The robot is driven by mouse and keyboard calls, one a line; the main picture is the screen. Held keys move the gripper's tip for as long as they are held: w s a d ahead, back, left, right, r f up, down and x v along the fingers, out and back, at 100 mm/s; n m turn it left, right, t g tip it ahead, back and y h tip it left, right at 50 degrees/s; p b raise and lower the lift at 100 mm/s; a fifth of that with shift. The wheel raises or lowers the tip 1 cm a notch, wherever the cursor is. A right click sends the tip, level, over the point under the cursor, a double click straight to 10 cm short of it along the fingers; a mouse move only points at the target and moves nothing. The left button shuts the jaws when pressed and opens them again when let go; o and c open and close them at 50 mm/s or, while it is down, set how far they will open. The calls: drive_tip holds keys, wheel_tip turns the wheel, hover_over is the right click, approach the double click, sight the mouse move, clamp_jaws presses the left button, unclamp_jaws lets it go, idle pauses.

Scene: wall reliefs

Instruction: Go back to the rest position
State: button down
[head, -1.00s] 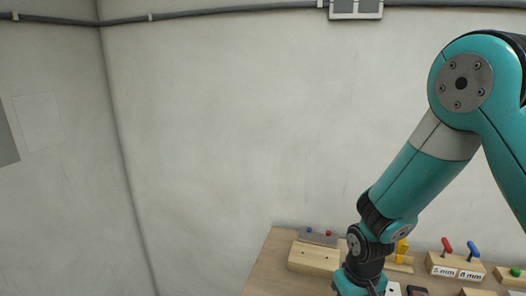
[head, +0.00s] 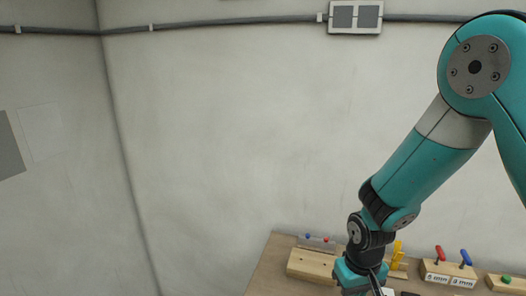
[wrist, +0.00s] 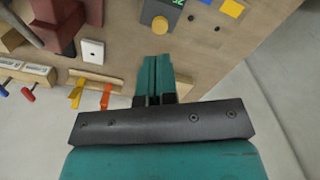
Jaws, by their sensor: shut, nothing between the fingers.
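My gripper (wrist: 155,80) shows in the wrist view with its two teal fingers together and nothing between them. The fingers appear over the wooden board, and I cannot tell how far above it they are. In the head view my arm reaches down from the right, and its wrist end is at the bottom edge over the board. The fingertips cannot be made out there.
The wooden board (head: 268,270) carries a light wooden block (head: 312,265), yellow pieces (head: 397,252), and labelled blocks with red (head: 440,253) and blue (head: 466,257) handles. The wrist view shows a dark red block (wrist: 58,25), a white plate (wrist: 93,51) and an orange piece (wrist: 106,96).

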drive_tip(key=s+a+r+n+y+b, duration=0.2)
drive_tip(key=s+r+b, duration=0.2)
drive_tip(key=s, duration=0.5)
drive_tip(key=s+a+r+n+y+b, duration=0.2)
drive_tip(key=s+r+b, duration=0.2)
drive_tip(key=s+r, duration=0.5)
drive_tip(key=shift+s+a+r+n+b, duration=0.2)
drive_tip(key=shift+s+r+n+b, duration=0.05)
drive_tip(key=shift+s+n+b, duration=0.1)
drive_tip(key=shift+w, duration=0.1)
idle(0.8)
